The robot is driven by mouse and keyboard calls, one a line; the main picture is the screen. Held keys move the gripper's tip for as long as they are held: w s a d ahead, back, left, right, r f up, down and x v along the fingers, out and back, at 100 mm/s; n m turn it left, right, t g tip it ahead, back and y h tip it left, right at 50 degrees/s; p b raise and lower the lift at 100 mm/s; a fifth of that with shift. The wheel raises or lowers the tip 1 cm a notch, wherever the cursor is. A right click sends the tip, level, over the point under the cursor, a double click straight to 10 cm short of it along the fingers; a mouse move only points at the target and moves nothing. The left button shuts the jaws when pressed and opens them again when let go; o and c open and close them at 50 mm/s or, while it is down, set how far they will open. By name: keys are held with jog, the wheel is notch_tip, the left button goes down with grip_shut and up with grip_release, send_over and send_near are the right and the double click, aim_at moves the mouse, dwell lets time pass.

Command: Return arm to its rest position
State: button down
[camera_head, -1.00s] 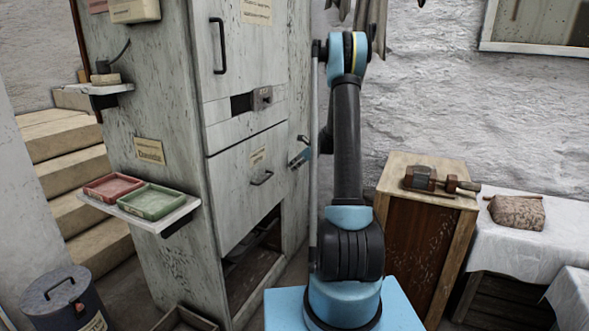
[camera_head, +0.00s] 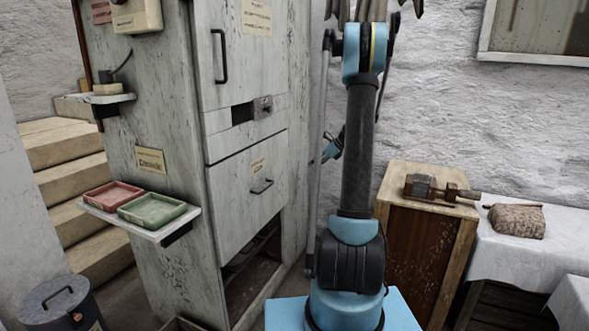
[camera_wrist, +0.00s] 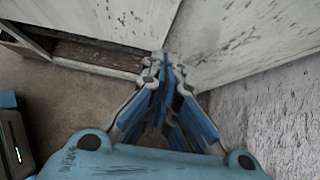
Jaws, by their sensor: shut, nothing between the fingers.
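My arm (camera_head: 358,150) stands nearly upright on its blue base, in the middle of the head view. My gripper (camera_head: 328,154) shows as a small blue and dark part just left of the upright arm link, partly hidden behind it. In the wrist view my gripper (camera_wrist: 163,62) has its blue and grey fingers drawn together with nothing held. It points toward the grey cabinet (camera_wrist: 205,35) and the floor, apart from both as far as I can tell.
The grey cabinet (camera_head: 185,120) stands left of my arm, with a shelf holding a red tray (camera_head: 113,195) and a green tray (camera_head: 151,210). A wooden stand (camera_head: 408,230) with a vise-like tool (camera_head: 430,187) and a cloth-covered table (camera_head: 530,250) are at right. Stairs (camera_head: 65,150) are far left.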

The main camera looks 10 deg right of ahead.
jog(key=s+a+r+n+g+h, duration=0.1)
jog(key=s+a+r+n, duration=0.25)
jog(key=s, duration=0.55)
jog(key=s+a+r+n+h, duration=0.15)
jog(key=s+n, duration=0.25)
jog(key=s, duration=0.5)
jog(key=s+a+r+n+g+h, duration=0.1)
jog(key=s+a+r+n, duration=0.25)
jog(key=s, duration=0.55)
jog(key=s+d+f+n+h, duration=0.1)
jog(key=s+f+n, duration=0.2)
jog(key=s, duration=0.5)
jog(key=s+d+f+n+h, duration=0.1)
jog(key=s+f+n, duration=0.3)
jog(key=s, duration=0.4)
jog(key=s+d+f+n+h, duration=0.1)
jog(key=s+f+n+h, duration=0.1)
jog(key=s+n, duration=0.4)
jog(key=s+f, duration=0.1)
jog(key=s, duration=0.1)
jog(key=shift+s+d+f, duration=0.15)
jog(key=shift+s, duration=0.2)
